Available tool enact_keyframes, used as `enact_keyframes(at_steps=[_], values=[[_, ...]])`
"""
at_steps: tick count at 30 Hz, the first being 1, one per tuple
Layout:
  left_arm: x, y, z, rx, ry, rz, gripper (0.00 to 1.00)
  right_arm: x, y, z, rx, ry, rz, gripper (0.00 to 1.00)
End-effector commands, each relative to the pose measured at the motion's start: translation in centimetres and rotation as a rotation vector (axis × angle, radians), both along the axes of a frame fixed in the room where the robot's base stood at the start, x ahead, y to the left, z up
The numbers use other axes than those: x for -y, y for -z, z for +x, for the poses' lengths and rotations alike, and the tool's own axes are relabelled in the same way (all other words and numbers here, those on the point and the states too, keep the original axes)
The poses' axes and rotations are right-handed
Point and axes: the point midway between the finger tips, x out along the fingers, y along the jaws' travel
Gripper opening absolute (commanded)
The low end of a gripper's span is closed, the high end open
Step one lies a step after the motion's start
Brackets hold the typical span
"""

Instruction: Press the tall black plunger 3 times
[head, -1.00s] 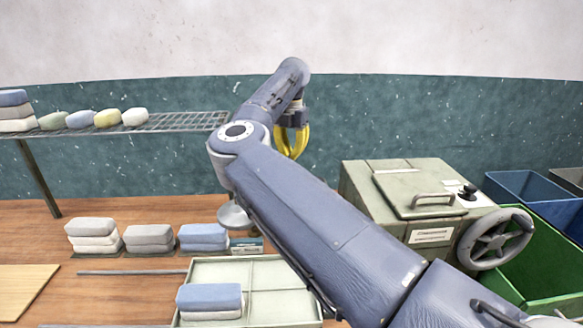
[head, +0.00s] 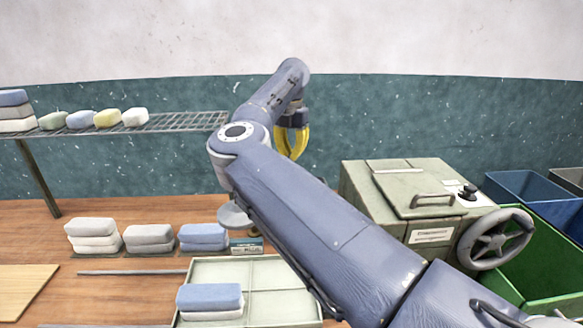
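My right gripper (head: 292,142) has yellow fingers and hangs down beyond my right arm, in front of the teal wall band. My arm crosses in front, and I cannot tell if the fingertips meet. The gripper is up and to the left of a grey-green box (head: 360,190), apart from it. A small black knob (head: 468,191) stands on the right part of the box top. It is the only black plunger-like part I see, and I cannot tell if it is the tall one. My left gripper is not in view.
The box has a lid handle and a handwheel (head: 495,239). Green (head: 550,270) and blue (head: 520,188) bins stand at right. Stacked soap-like bars (head: 92,235) and a pale tray (head: 255,272) lie on the wooden table. A wire shelf (head: 190,122) carries more bars.

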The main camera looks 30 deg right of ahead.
Motion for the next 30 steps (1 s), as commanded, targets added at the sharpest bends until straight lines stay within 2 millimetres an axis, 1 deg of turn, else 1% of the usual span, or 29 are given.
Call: enact_keyframes(at_steps=[16,30], values=[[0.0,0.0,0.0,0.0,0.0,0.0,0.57,0.0,0.2,0.0,-0.001,0.0,-0.001,0.0],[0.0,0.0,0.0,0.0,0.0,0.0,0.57,0.0,2.1,0.0,-0.001,0.0,-0.001,0.0]])
